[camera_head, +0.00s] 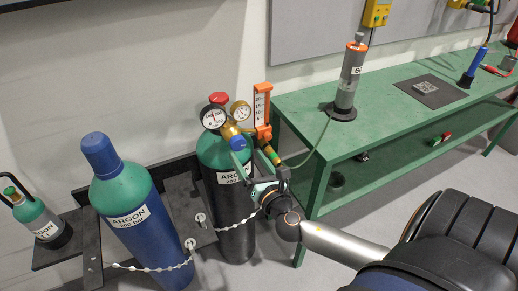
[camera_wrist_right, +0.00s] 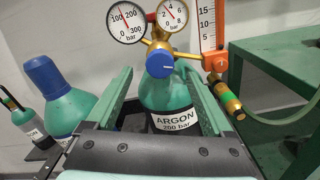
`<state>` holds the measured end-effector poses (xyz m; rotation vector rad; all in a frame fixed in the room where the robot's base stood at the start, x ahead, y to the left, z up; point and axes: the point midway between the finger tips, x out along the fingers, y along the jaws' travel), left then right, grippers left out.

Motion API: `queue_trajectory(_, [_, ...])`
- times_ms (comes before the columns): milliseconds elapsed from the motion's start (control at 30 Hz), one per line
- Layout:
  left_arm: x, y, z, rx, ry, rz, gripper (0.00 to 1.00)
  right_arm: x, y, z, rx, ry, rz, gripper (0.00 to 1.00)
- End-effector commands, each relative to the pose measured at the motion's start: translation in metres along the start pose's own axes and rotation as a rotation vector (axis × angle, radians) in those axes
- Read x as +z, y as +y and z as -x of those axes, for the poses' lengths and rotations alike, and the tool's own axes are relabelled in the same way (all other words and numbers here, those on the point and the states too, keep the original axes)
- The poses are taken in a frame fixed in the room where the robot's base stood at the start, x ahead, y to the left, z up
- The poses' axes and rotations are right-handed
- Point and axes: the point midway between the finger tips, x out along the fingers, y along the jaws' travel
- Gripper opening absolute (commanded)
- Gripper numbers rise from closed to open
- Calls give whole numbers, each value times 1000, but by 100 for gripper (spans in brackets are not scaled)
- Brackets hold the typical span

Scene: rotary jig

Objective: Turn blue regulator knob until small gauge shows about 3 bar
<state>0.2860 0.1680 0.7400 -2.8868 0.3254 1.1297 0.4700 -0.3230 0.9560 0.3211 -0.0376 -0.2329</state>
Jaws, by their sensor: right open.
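The blue regulator knob (camera_wrist_right: 160,63) is on the front of the brass regulator of the green-topped argon cylinder; it also shows in the head view (camera_head: 237,143). The small gauge (camera_wrist_right: 172,13) is above the knob, right of the larger gauge (camera_wrist_right: 126,20); its needle is too small to read surely. In the head view the small gauge (camera_head: 240,111) is also visible. My right gripper (camera_wrist_right: 160,74) is open. Its two green fingers lie left and right of the knob in the wrist view, with visible gaps. It also shows in the head view (camera_head: 252,163). My left gripper is not in view.
An orange flowmeter (camera_head: 262,108) and an outlet hose stand close right of the knob. A blue argon cylinder (camera_head: 133,215) and a small bottle (camera_head: 38,218) stand left. A green workbench (camera_head: 395,122) is at the right. A chain (camera_head: 150,268) hangs in front of the cylinders.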

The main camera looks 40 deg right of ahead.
Motion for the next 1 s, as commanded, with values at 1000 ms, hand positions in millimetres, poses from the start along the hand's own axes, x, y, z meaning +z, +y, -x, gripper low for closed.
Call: queue_trajectory(1000, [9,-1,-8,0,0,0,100,0,0,65,-1,-1,-1,86])
